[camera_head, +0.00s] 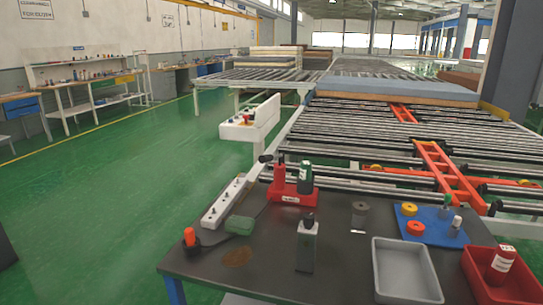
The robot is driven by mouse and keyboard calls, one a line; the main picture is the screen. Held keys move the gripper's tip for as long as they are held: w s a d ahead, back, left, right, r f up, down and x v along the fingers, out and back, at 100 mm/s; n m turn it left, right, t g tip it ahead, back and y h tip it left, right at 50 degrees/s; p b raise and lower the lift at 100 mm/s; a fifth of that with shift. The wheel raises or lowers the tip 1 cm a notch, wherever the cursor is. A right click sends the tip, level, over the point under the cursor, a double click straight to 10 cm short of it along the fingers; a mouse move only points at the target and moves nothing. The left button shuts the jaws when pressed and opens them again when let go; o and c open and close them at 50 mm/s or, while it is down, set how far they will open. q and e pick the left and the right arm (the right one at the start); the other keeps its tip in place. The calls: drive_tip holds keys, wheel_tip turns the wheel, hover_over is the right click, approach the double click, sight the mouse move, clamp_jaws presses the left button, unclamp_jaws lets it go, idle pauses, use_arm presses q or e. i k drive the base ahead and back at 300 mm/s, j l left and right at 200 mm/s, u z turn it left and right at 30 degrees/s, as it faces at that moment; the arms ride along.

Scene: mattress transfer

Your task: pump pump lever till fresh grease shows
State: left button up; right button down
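Neither of my grippers is in view. I cannot tell for sure which thing is the grease pump or its lever. A grey upright container with a black top (307,245) stands near the middle of the dark table (262,275). Behind it a red holder (285,194) carries a dark green bottle (305,178). A black-knobbed piece (265,159) rises at the holder's left. A brown stain-like patch (237,257) lies on the tabletop; whether it is grease cannot be told.
A white strip (225,203), a green block (240,225) and an orange-topped piece (190,237) lie at the table's left. A grey tray (407,297), a red bin (478,270) and a blue mat (436,238) fill its right. Roller conveyors (340,145) stand behind; green floor (120,195) is open at left.

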sight(266, 158)
drive_tip(key=i+j, duration=0.2)
drive_tip(key=j, duration=0.2)
drive_tip(key=i+j, duration=0.2)
drive_tip(key=j, duration=0.2)
drive_tip(key=i+j, duration=0.2)
drive_tip(key=j, duration=0.2)
drive_tip(key=i+j, duration=0.2)
drive_tip(key=j, duration=0.2)
drive_tip(key=z, duration=1.75)
